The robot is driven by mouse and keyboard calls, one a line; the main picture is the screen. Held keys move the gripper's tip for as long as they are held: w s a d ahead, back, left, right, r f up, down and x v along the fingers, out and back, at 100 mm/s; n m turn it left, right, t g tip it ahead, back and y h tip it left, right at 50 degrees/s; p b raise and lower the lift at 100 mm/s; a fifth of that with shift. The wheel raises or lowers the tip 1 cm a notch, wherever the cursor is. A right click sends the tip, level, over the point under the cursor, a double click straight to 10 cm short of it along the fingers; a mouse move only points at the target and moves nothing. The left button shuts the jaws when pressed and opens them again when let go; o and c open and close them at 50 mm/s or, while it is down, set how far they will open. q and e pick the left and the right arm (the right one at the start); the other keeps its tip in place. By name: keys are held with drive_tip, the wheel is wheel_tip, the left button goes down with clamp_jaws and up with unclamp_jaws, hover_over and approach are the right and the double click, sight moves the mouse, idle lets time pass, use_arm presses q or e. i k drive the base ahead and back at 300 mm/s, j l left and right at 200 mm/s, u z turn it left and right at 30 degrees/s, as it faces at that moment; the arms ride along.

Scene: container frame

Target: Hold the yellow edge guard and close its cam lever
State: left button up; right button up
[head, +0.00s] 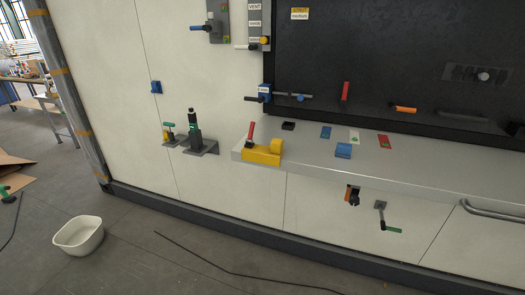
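The yellow edge guard (262,155) sits at the left end of the grey ledge, over its front edge. Its cam lever, with a red handle (251,131), sticks up from its left part and leans slightly right at the top. The lever's base is dark and small in this view. Neither of my grippers shows in the head view, and nothing visible touches the guard or its lever.
A dark clamp on a bracket (197,137) stands left of the ledge. A blue block (343,151) and several flat coloured pieces lie on the ledge. A green-handled crank (390,228) hangs below it. A white tub (78,236) stands on the floor at left.

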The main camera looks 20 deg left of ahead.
sight(248, 140)
drive_tip(key=j+z, duration=0.1)
drive_tip(key=j, duration=0.4)
drive_tip(key=k+j+z, duration=0.1)
drive_tip(key=j, duration=0.35)
drive_tip(key=k+j+z, duration=0.15)
drive_tip(key=j, duration=0.35)
drive_tip(key=j+z, duration=0.1)
drive_tip(key=j, duration=0.35)
drive_tip(key=k+j+z, duration=0.1)
drive_tip(key=j, duration=0.35)
drive_tip(key=k+j+z, duration=0.1)
drive_tip(key=j, duration=0.35)
drive_tip(key=k, duration=0.1)
